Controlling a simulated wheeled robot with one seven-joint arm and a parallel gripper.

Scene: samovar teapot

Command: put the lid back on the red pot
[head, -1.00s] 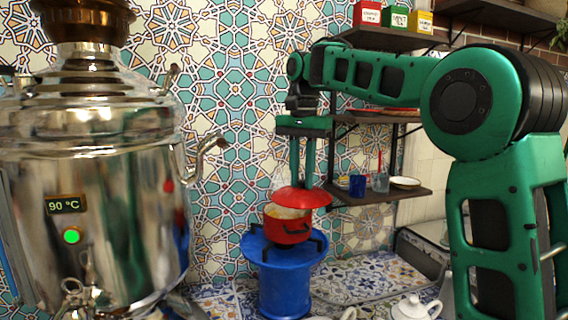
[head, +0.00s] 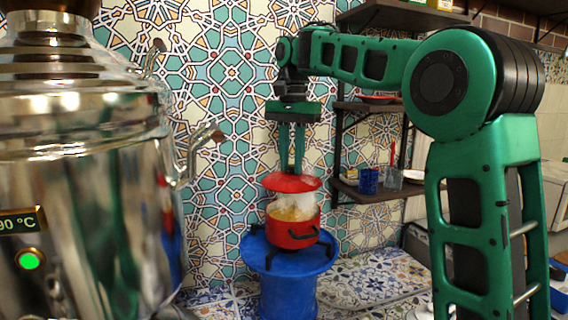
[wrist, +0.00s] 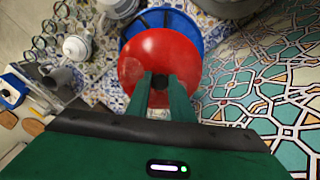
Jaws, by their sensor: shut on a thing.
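My gripper (head: 291,170) points down and is shut on the knob of the red lid (head: 292,183). The lid is held above the red pot (head: 293,231), apart from its rim, slightly tilted. The pot is open, with yellowish contents and pale steam above it. It stands on a black burner ring on a round blue stand (head: 289,283). In the wrist view the red lid (wrist: 146,64) lies under the fingers (wrist: 161,92) and hides the pot. The blue stand's edge (wrist: 196,24) shows behind the lid.
A large steel samovar (head: 85,190) fills the left side. A dark wall shelf (head: 385,194) with a blue cup (head: 368,181) and a glass (head: 393,179) is right of the lid. The tiled wall is close behind. A white teapot (wrist: 76,46) stands on the counter.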

